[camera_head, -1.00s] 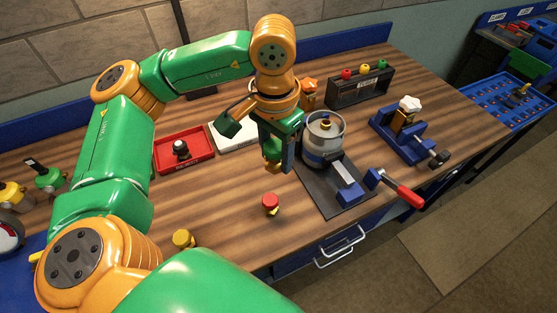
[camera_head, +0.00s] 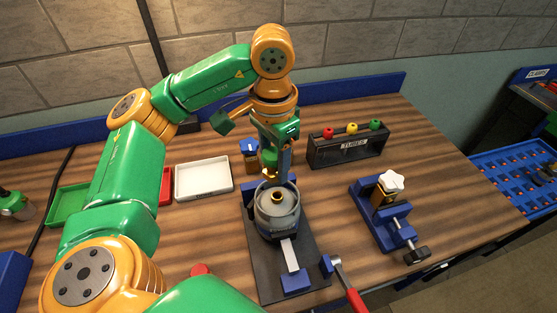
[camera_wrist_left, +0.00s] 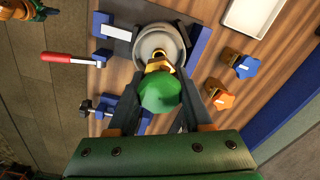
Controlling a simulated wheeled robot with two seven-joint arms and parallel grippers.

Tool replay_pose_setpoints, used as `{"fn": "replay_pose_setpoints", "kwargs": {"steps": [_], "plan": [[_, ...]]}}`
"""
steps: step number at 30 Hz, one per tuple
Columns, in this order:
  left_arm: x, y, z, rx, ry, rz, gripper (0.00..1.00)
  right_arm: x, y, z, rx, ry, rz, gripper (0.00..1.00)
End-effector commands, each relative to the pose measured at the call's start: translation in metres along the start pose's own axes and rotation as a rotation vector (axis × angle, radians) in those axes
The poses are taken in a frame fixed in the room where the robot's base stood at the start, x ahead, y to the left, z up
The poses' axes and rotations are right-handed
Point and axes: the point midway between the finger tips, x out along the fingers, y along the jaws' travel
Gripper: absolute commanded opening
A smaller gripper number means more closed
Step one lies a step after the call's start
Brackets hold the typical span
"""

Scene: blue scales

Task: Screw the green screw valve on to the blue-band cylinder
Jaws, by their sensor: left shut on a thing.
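The green screw valve (camera_wrist_left: 160,92) is between the fingers of my left gripper (camera_head: 276,176), which is shut on it; it also shows in the head view (camera_head: 268,160). Its brass end points toward the cylinder. The grey blue-band cylinder (camera_head: 272,220) stands upright with a brass neck in its top, and it also shows in the left wrist view (camera_wrist_left: 147,43). The valve is above the neck toward its back side in the head view. In the wrist view its brass end overlaps the cylinder's top; I cannot tell whether they touch. My right gripper is not in view.
The cylinder stands on a dark plate (camera_head: 262,277) with a blue clamp and red-handled lever (camera_head: 351,292). A tubes rack (camera_head: 350,148) is behind. A white tray (camera_head: 203,178) lies left.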

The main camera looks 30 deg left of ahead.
Motion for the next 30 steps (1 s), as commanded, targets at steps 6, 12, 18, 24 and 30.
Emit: {"fn": "replay_pose_setpoints", "kwargs": {"steps": [6, 12, 18, 24, 30], "plan": [[0.015, 0.0, 0.0, 0.0, -0.001, 0.001, 0.0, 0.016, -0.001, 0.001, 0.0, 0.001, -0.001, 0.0], [0.042, 0.0, 0.0, 0.0, 0.0, 0.0, 0.0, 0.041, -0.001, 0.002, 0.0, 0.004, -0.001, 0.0], [0.06, 0.0, 0.0, 0.0, 0.001, 0.0, 0.0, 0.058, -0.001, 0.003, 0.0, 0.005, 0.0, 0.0], [0.058, 0.0, 0.0, 0.0, 0.001, 0.0, 0.0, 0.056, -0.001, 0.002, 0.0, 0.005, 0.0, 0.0], [0.058, 0.0, 0.0, 0.0, 0.0, 0.0, 0.0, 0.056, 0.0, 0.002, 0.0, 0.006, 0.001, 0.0]]}}
